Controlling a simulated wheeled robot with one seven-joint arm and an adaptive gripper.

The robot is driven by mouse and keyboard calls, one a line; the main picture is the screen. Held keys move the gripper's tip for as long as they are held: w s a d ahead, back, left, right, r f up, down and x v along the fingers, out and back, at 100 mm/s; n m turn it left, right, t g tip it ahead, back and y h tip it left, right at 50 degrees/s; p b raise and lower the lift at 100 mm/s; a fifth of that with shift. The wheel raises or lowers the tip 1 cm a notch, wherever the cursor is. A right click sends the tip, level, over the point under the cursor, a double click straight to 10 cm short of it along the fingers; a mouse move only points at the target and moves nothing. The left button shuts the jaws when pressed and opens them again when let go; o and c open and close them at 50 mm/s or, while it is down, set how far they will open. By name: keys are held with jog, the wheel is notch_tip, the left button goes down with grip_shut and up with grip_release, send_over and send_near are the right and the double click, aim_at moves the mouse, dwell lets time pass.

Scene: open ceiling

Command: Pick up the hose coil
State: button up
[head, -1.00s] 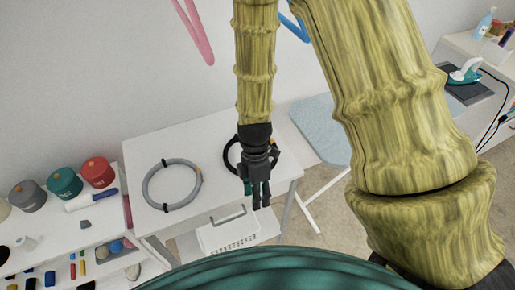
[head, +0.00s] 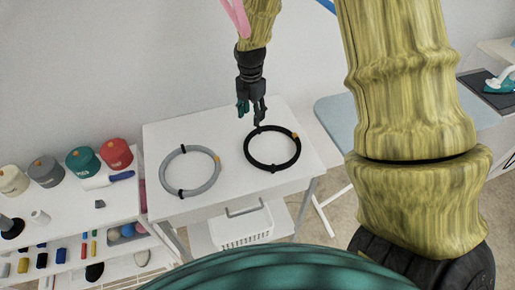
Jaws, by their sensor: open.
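Two hose coils lie flat on a white table (head: 230,190). The grey hose coil (head: 168,171) is on the left, with black bands and a small orange-yellow part. The black hose coil (head: 272,167) is on the right, with an orange part at its upper right. My gripper (head: 253,120) is open and empty, pointing down near the back left edge of the black coil. I cannot tell whether it touches the coil or is above it.
A white basket (head: 240,232) sits on the shelf under the table. At left, a white shelf holds several caps (head: 82,160) and small items. A light blue ironing board (head: 340,115) stands close on the right. The table between and in front of the coils is clear.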

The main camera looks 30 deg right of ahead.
aim_at(252, 132)
jog(key=shift+w+d+f, duration=0.15)
jog(key=shift+w, duration=0.05)
jog(key=shift+f+p, duration=1.3)
jog(key=shift+f, duration=3.85)
grip_shut()
